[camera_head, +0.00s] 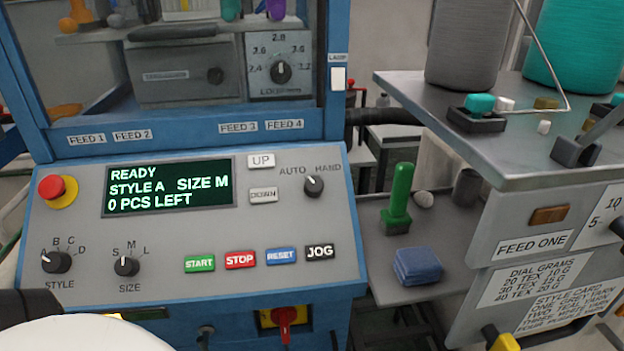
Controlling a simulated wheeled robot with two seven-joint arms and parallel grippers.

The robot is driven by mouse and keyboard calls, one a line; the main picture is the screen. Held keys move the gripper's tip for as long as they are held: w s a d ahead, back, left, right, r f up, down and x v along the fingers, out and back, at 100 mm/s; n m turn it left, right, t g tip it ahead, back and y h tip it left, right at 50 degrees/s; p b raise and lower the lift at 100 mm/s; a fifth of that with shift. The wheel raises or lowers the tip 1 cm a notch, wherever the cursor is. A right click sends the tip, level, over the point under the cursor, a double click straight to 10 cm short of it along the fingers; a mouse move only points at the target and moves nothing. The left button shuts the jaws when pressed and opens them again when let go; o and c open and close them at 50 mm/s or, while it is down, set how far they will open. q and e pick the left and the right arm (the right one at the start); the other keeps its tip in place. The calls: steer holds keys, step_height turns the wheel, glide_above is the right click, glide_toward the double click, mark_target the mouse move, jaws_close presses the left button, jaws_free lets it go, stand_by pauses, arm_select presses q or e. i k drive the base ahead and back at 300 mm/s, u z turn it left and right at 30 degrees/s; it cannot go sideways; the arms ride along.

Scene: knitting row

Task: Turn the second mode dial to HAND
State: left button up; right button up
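A black mode dial (314,187) sits at the upper right of the blue-framed machine's sloped grey panel (235,279), with AUTO printed to its upper left and HAND to its upper right. Its small pale mark seems to lean to the upper left, toward AUTO. It is the only dial with AUTO and HAND labels in view, and I cannot tell whether it is the second one. Neither gripper shows. A white rounded shape and a dark part at the lower left look like my own arm.
The panel also bears a red emergency button (57,188), a display (169,187) reading READY, STYLE and SIZE dials, and several push buttons. A red switch (284,316) is below. At right, a grey shelf (408,90) carries yarn cones; a green-handled tool (400,195) stands lower.

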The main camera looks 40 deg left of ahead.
mark_target(313, 186)
steer(key=u, duration=0.9)
steer(key=k, duration=0.25)
steer(key=u, duration=2.85)
steer(key=k, duration=0.6)
steer(key=z, duration=1)
